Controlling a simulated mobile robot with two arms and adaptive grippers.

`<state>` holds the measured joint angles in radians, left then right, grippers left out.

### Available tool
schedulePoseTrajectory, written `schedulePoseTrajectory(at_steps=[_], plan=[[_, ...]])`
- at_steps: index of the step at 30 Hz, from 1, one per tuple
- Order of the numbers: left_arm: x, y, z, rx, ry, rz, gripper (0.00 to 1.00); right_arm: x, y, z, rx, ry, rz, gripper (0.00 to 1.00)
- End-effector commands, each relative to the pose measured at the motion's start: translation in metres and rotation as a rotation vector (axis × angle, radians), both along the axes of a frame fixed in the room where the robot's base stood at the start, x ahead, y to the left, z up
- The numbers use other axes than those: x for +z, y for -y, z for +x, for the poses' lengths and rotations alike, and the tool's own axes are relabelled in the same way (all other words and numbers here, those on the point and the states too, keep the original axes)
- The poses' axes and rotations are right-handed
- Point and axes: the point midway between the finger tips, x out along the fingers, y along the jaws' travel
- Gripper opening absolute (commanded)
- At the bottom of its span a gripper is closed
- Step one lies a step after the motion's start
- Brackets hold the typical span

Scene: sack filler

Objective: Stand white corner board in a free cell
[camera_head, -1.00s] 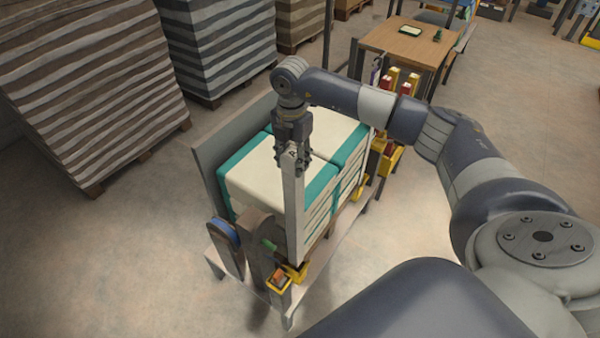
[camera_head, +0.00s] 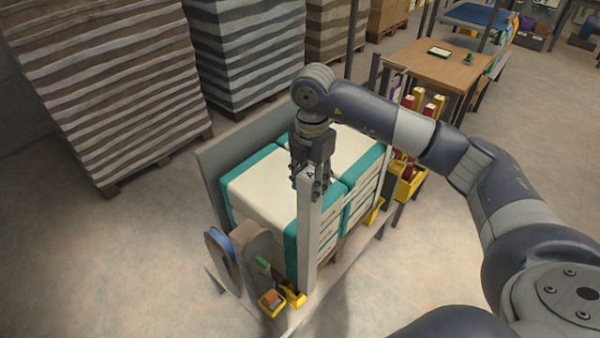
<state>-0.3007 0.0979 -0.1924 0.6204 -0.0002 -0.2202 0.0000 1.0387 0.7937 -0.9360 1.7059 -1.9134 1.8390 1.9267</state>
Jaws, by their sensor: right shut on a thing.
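The white corner board (camera_head: 312,225) stands upright at the near corner of the stacked white and teal sacks (camera_head: 267,195). My right gripper (camera_head: 311,184) is shut on its top end, pointing down. The board's lower end is beside a small yellow bracket (camera_head: 293,296); I cannot tell whether it touches the bracket or the sacks. A yellow holder (camera_head: 408,187) with several red and yellow upright boards (camera_head: 428,106) is behind the sacks, partly hidden by my right arm. Its cells cannot be made out. My left gripper is not in view.
A grey upright panel (camera_head: 235,138) backs the sacks on the left. A strap reel (camera_head: 220,246) stands at the near end. A wooden table (camera_head: 440,66) is behind, and striped stacks (camera_head: 110,85) on pallets are at the left. The floor at the right is clear.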

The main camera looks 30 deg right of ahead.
Motion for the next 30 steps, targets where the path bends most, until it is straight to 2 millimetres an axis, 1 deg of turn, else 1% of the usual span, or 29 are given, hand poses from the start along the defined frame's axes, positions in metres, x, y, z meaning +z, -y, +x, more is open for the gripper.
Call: schedulePoseTrajectory(at_steps=[1,7,10,16,24,30], plan=[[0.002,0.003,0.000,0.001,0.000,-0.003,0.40,0.001,0.003,-0.006,0.001,0.000,-0.001,0.10],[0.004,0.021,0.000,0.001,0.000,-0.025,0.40,0.001,0.012,-0.028,0.000,0.000,-0.001,0.10],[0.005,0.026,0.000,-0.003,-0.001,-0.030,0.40,0.001,0.017,-0.039,0.001,0.000,-0.001,0.10],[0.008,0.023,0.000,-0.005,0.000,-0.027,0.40,0.001,0.026,-0.062,0.000,0.000,-0.002,0.10],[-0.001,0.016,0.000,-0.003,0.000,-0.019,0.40,-0.002,0.039,-0.092,-0.001,0.000,-0.001,0.10],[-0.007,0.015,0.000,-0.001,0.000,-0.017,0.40,-0.002,0.047,-0.114,0.001,-0.001,-0.001,0.10]])
